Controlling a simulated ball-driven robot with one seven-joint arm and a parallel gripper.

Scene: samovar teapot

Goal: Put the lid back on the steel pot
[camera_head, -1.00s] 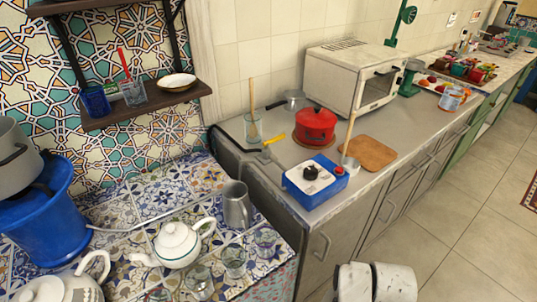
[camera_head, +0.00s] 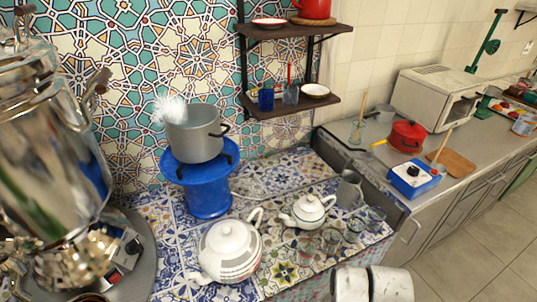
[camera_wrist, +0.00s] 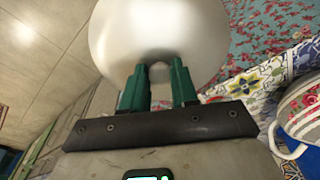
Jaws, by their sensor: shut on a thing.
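The steel pot (camera_head: 193,142) stands on the blue stand (camera_head: 209,192) at left centre in the head view. White steam rises by its rim, and no lid shows on it. A round, pale, smooth metallic disc, which looks like the lid (camera_wrist: 160,28), is in the wrist view. My gripper (camera_wrist: 160,75) is shut on it, with the green fingers meeting its near side around a small hollow. How the fingers grip it is partly hidden. The gripper and lid do not show in the head view.
A large shiny samovar (camera_head: 50,140) stands at far left. A white teapot (camera_head: 229,248), a smaller teapot (camera_head: 308,211), a metal jug (camera_head: 349,190) and several glasses stand on the tiled counter (camera_head: 276,172). Shelves (camera_head: 288,104) hang above. Open floor (camera_head: 470,240) lies right.

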